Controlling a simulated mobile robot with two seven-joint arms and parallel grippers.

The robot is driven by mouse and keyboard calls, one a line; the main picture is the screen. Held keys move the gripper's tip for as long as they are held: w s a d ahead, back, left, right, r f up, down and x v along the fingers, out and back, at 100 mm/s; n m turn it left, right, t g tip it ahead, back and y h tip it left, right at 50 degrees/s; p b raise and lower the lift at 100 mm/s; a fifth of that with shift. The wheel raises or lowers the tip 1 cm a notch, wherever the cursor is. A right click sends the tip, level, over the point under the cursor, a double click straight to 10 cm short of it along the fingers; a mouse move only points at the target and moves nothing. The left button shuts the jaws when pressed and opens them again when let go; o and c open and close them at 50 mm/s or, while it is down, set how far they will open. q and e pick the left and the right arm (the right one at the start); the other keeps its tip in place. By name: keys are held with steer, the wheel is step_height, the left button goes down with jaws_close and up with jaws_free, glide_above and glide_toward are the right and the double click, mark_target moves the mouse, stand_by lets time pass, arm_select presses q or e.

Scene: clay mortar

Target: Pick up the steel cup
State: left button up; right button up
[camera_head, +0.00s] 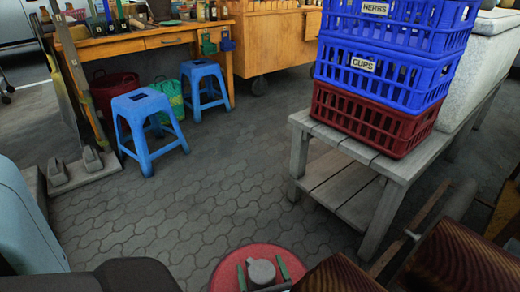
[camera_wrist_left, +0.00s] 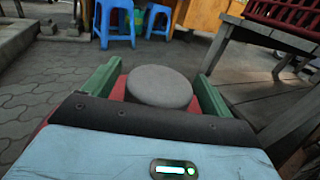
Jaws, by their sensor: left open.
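A grey round object, which looks like the steel cup (camera_head: 262,273), stands on a round red top (camera_head: 221,273) at the bottom of the head view. In the left wrist view the cup (camera_wrist_left: 160,88) shows as a smooth matte grey disc; its sides are mostly hidden. My left gripper (camera_head: 260,262) is open, with one green finger on each side of the cup. In the wrist view a gap shows beside the disc towards each finger; I cannot tell whether anything touches lower down. My right gripper is not in view.
Blue and dark red crates (camera_head: 380,118) are stacked on a grey wooden bench (camera_head: 376,165) at the right. Two blue stools (camera_head: 146,112) and a wooden workbench (camera_head: 165,38) stand at the back left. A dark brown wooden shape (camera_head: 455,262) fills the lower right. The paved floor (camera_head: 190,205) between is clear.

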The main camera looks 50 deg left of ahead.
mark_target(261, 269)
arm_select(q)
steer(key=c, duration=1)
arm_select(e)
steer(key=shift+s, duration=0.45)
arm_select(q)
steer(key=shift+r, duration=0.1)
